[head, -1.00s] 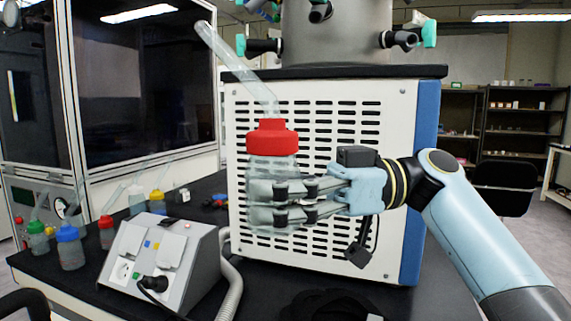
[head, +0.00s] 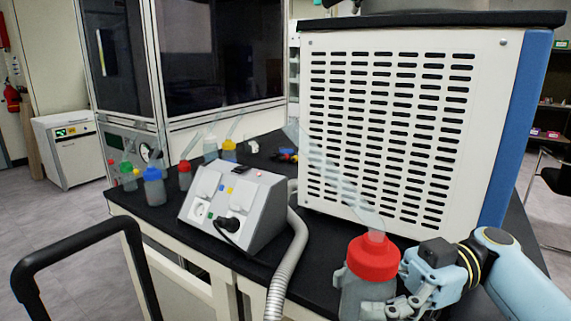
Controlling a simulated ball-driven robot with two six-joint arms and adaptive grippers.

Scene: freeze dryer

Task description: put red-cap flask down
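The red-cap flask (head: 374,260) is a clear vessel with a red cap and a long clear tube leaning up to the left. It is at the lower right of the head view, in front of the freeze dryer (head: 400,130). My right gripper (head: 395,306) is at the flask's lower right side, with its fingers around the body and shut on it. The flask's bottom is cut off by the frame edge, so I cannot tell whether it touches the black bench top (head: 160,215). My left gripper is not in view.
A grey power box (head: 235,208) with a plug and a thick grey hose (head: 290,262) stands left of the flask. Several flasks, including a blue-capped one (head: 154,187), stand at the back left. A black handle (head: 75,240) is at lower left.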

